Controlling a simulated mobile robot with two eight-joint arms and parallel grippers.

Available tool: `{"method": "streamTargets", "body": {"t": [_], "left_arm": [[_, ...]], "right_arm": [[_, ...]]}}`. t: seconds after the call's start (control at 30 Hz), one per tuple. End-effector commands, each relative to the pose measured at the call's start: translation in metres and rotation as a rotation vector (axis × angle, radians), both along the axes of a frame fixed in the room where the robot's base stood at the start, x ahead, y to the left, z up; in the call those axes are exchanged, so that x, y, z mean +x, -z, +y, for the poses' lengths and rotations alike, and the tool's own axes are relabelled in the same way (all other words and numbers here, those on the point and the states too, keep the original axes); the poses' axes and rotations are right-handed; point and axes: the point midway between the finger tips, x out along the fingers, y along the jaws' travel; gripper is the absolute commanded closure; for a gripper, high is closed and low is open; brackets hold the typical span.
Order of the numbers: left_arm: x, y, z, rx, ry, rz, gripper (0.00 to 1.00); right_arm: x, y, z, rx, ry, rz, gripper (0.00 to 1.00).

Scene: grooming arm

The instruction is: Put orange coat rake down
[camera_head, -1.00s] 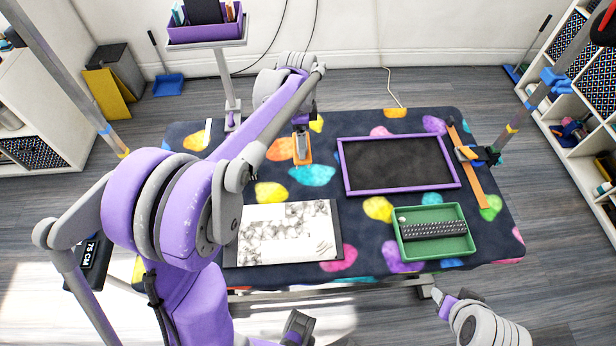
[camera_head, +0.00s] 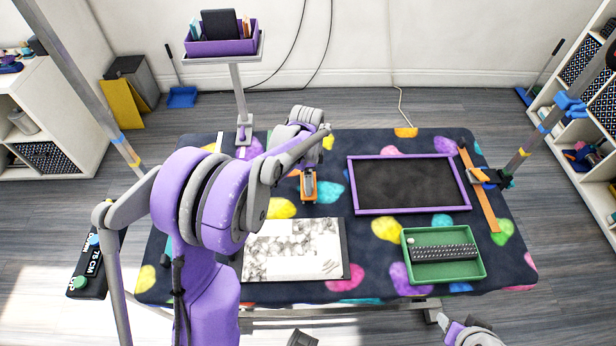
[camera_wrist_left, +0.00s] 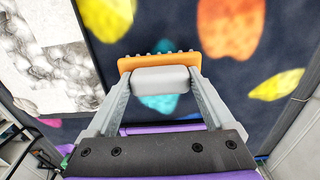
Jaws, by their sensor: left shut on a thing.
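The orange coat rake (camera_head: 309,198) is held in my left gripper (camera_head: 308,177), over the left-middle of the spotted table. In the left wrist view the rake's orange head (camera_wrist_left: 155,62) with its row of small teeth lies across the tips of my left gripper (camera_wrist_left: 160,82), which is shut on it. Dark cloth with coloured spots shows beneath; I cannot tell whether the rake touches it. My right arm's end (camera_head: 462,328) shows at the bottom right edge, away from the table top; its jaws are not clear.
A purple-framed dark mat (camera_head: 352,185) lies right of the rake. A green tray (camera_head: 475,269) with a dark toothed strip is in front of it. A hair-strewn white sheet (camera_head: 290,250) lies nearer. An orange strap (camera_head: 488,212) and post stand right.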

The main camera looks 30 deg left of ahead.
Motion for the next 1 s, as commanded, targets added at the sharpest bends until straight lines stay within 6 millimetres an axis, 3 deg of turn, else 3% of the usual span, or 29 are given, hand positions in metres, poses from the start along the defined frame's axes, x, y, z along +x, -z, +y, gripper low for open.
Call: {"method": "streamTargets", "body": {"t": [0.2,0.23,0.27,0.67,1.0], "left_arm": [[0.000,0.004,0.000,-0.001,0.000,0.001,0.65],[0.000,0.003,0.000,0.000,0.000,0.000,0.07],[0.000,0.003,0.000,0.000,0.000,0.000,0.02],[0.000,-0.006,0.000,0.000,0.000,0.000,0.00],[0.000,-0.074,0.001,0.000,-0.001,0.000,0.00]], "right_arm": [[-0.001,0.004,0.000,0.000,0.000,0.002,0.50],[-0.001,0.003,0.000,0.000,0.000,0.002,0.50],[-0.001,0.003,0.000,0.000,0.000,0.001,0.50],[0.000,-0.001,0.000,0.000,0.000,-0.001,0.50],[0.002,-0.007,0.000,0.000,0.000,-0.003,0.50]]}}
